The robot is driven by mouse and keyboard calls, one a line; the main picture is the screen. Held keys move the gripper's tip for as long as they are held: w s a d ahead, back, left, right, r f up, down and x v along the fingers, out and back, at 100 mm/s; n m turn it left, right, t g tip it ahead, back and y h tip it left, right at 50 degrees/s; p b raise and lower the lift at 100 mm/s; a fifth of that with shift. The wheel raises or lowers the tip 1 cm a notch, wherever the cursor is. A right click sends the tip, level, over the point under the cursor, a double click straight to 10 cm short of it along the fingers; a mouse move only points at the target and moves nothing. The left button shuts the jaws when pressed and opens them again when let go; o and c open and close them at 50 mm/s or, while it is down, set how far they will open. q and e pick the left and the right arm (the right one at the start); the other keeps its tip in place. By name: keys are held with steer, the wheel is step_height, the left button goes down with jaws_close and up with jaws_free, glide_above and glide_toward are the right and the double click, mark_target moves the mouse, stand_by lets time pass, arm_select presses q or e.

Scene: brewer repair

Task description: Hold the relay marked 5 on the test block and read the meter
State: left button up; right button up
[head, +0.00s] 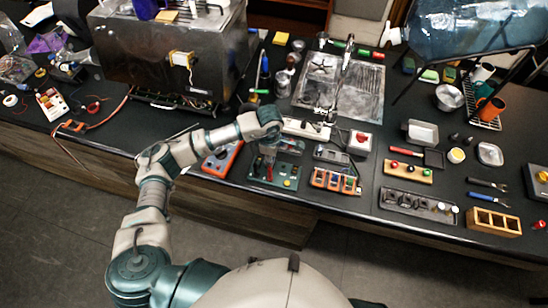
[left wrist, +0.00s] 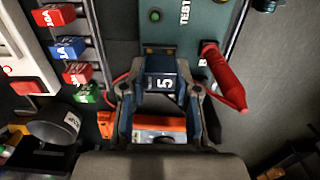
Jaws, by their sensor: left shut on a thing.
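My left gripper (left wrist: 161,88) is shut on the dark blue relay marked 5 (left wrist: 165,84) in the left wrist view. A red probe (left wrist: 225,78) lies beside the relay on the right. In the head view the left gripper (head: 268,150) is over the test block (head: 274,174), and the arm hides part of it. The orange meter (head: 222,158) lies just left; its orange edge (left wrist: 165,122) shows behind the fingers in the wrist view. Its reading is not legible.
A steel brewer (head: 170,55) stands back left. Trays and tools crowd the right.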

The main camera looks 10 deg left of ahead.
arm_select(q)
steer(key=shift+a, duration=0.2)
steer(key=shift+d, duration=0.25)
steer(key=shift+a, duration=0.3)
steer(key=shift+a+f, duration=0.1)
steer(key=shift+a, duration=0.25)
steer(key=shift+d, duration=0.1)
steer(key=shift+d+f+b, duration=0.1)
steer(key=shift+d+b, duration=0.2)
steer(key=shift+b, duration=0.1)
steer(key=shift+d+f+b, duration=0.15)
steer(key=shift+d+b, duration=0.15)
steer(key=shift+d, duration=0.1)
arm_select(e)
steer(key=shift+s+d+f, duration=0.1)
steer(key=shift+f, duration=0.7)
